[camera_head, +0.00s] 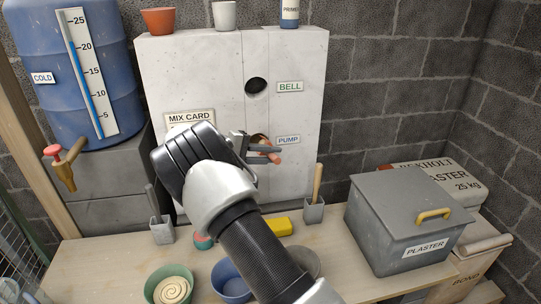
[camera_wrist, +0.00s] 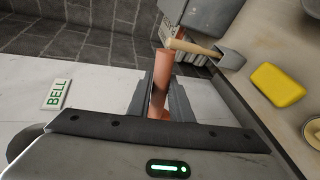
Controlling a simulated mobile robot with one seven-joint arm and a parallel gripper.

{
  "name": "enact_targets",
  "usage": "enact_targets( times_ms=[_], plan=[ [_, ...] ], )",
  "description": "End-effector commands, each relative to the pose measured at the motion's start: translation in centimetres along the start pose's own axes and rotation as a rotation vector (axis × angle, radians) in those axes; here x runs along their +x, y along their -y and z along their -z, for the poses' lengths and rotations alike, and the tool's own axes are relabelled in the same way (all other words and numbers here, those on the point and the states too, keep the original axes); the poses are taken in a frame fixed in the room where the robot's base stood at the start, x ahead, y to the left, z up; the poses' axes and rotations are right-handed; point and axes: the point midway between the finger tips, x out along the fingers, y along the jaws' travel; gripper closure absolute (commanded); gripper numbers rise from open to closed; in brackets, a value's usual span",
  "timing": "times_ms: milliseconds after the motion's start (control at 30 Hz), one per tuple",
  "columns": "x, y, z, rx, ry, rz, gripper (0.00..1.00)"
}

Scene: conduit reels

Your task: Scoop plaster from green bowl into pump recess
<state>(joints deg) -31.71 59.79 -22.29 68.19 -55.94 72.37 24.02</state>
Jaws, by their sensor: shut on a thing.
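The green bowl (camera_head: 150,289) stands at the table's front and holds swirled cream plaster (camera_head: 173,290). The pump recess is largely hidden behind my gripper, beside the PUMP label (camera_head: 288,140) on the pale wall panel. My gripper (camera_head: 268,153) is at the panel there, shut on a copper-coloured cylinder (camera_wrist: 158,84). One end of the cylinder sticks out past the fingers; whether its other end sits in the recess I cannot tell. A wooden-handled tool (camera_head: 318,182) stands in a grey holder (camera_head: 314,212), away from my gripper; it also shows in the wrist view (camera_wrist: 192,47).
A blue bowl (camera_head: 228,290) and a grey bowl (camera_head: 305,259) stand near my arm. A yellow sponge (camera_head: 278,227) lies behind them. A grey plaster bin (camera_head: 400,225) fills the right. A dark hole (camera_head: 256,86) is beside the BELL label (camera_head: 290,87).

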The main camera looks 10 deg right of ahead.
Motion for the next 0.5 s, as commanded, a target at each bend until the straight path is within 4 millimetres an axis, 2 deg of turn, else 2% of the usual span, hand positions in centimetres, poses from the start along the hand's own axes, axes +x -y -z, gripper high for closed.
enact_targets(
  times_ms=[167, 500],
  plan=[
    [-0.1, 0.0, -0.2, 0.0, 0.0, -0.001, 1.0],
    [-0.6, 0.4, -2.1, 0.0, 0.0, 0.0, 1.0]
  ],
)
